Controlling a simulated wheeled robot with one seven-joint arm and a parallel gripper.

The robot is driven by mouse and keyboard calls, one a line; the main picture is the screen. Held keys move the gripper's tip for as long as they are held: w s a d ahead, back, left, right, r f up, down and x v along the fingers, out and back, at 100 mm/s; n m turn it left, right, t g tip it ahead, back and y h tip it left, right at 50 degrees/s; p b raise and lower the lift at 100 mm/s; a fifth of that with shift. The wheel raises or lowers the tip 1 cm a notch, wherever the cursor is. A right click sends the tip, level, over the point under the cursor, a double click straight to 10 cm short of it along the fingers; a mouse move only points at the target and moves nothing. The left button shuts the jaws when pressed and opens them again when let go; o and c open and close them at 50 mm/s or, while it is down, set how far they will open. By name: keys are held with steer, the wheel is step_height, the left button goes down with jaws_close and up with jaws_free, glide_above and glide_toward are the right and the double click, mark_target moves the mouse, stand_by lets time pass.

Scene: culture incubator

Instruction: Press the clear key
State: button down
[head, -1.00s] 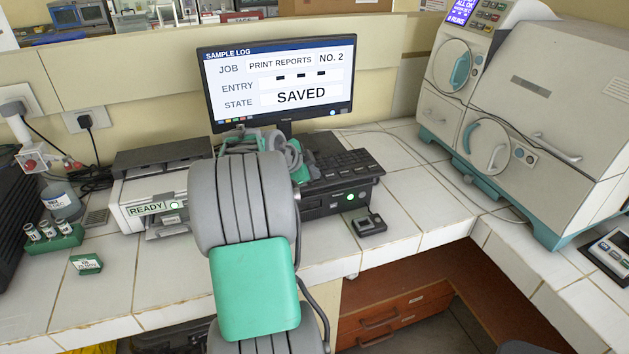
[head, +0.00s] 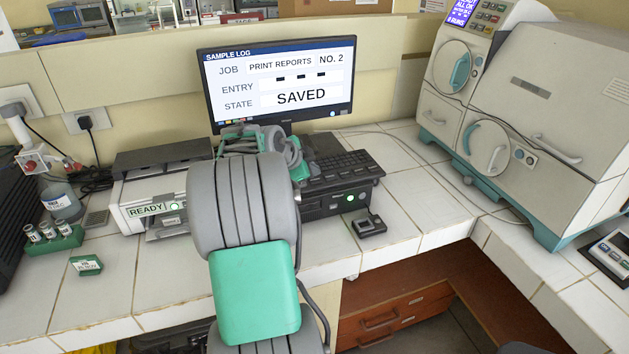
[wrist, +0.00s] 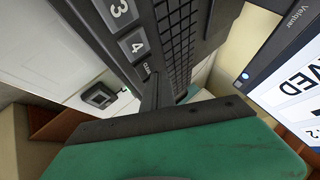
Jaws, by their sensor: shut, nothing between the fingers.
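In the wrist view, a dark key panel carries grey keys marked 3 (wrist: 118,10) and 4 (wrist: 133,43). Beside the 4 is the clear key (wrist: 148,70), with a small, partly readable label. My gripper (wrist: 157,90) is shut and empty, its dark fingertips close to the clear key. I cannot tell whether they touch it. In the head view, my arm hides the fingertips and these keys. The monitor (head: 280,80) reads SAMPLE LOG, job PRINT REPORTS NO. 2, an entry of three dashes, and state SAVED.
The keyboard (head: 335,168) lies below the monitor. A printer (head: 130,205) showing READY stands left of my arm. A small dark device (head: 368,226) sits on the tiled bench front. A large white incubator (head: 535,110) stands at right; vials in a green rack (head: 55,242) stand at left.

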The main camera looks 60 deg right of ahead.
mark_target(313, 181)
steer(key=shift+r+p, duration=1)
steer(key=shift+r, duration=1.5)
